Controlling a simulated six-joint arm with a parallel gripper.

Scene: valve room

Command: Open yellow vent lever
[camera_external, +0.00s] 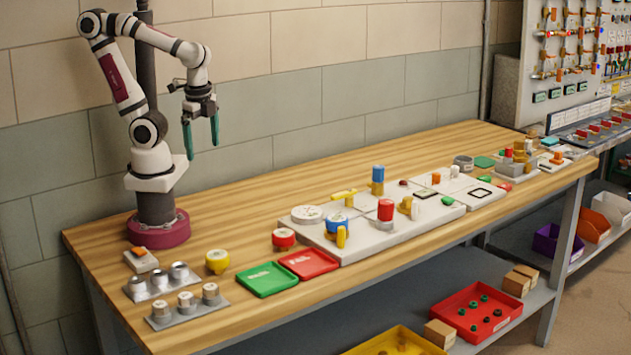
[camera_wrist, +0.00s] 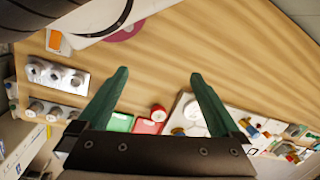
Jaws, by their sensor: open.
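My gripper (camera_external: 201,148) is open and empty, held high above the left end of the workbench. Its green fingers also show spread apart in the wrist view (camera_wrist: 160,74). On the pale valve board (camera_external: 372,238), a yellow lever (camera_external: 344,194) lies roughly level near the back edge. I cannot tell which of the two is the vent lever. My gripper is well left of both and touches nothing. In the wrist view the board is partly hidden by the right finger.
A green tray (camera_external: 266,279) and a red tray (camera_external: 309,263) lie left of the board, near a red knob (camera_external: 284,238) and a yellow knob (camera_external: 217,260). Metal holders (camera_external: 160,283) sit at the front left corner.

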